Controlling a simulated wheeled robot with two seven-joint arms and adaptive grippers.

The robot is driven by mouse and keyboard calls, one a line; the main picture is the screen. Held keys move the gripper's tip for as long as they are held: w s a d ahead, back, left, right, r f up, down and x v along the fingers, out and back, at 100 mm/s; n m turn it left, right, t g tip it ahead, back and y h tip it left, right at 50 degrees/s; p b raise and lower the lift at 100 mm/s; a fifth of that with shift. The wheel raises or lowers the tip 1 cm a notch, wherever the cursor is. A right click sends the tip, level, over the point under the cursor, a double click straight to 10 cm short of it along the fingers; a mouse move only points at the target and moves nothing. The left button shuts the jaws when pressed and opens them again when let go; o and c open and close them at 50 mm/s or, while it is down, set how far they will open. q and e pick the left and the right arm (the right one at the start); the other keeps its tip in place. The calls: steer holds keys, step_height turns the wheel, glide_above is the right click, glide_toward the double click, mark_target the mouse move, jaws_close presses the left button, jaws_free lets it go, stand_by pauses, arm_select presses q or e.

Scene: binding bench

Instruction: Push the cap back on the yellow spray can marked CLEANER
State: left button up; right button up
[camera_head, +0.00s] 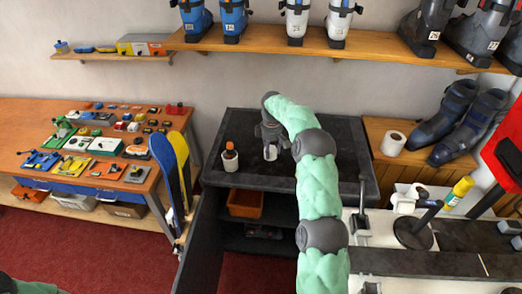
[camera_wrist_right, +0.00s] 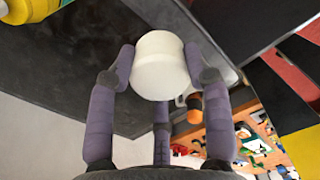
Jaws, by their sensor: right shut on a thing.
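My right gripper (camera_head: 270,146) is over the dark cabinet top (camera_head: 330,170). In the right wrist view its fingers (camera_wrist_right: 165,75) are shut around a white, rounded, cap-like piece (camera_wrist_right: 160,62). That piece also shows as a small pale shape under the gripper in the head view (camera_head: 270,153). A yellow spray can (camera_head: 459,192) stands on the white bench at the right; its marking is too small to read. A yellow and green object (camera_wrist_right: 28,10) is partly visible in the upper left corner of the wrist view; I cannot tell whether it is a can. My left gripper is out of view.
A small orange and white container (camera_head: 229,158) stands left of my right gripper on the cabinet top. An orange bin (camera_head: 245,204) sits in the open cabinet below. A paper roll (camera_head: 393,143) and boots are at the right. Blue and yellow skis (camera_head: 172,175) lean at the left.

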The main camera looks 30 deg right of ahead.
steer(key=s+d+r+p, duration=0.2)
steer(key=d+r+p, duration=0.2)
steer(key=d+p, duration=0.3)
steer(key=s+d+r+p, duration=0.3)
steer(key=d+r+p, duration=0.1)
steer(key=d+p, duration=0.3)
steer(key=shift+d, duration=0.6)
steer(key=shift+s+f, duration=0.1)
steer(key=shift+f, duration=1.8)
steer(key=shift+f+b, duration=0.7)
steer(key=shift+b, duration=0.3)
steer(key=shift+b, duration=0.7)
steer(key=shift+f+b, duration=1.45)
steer(key=shift+f, duration=0.15)
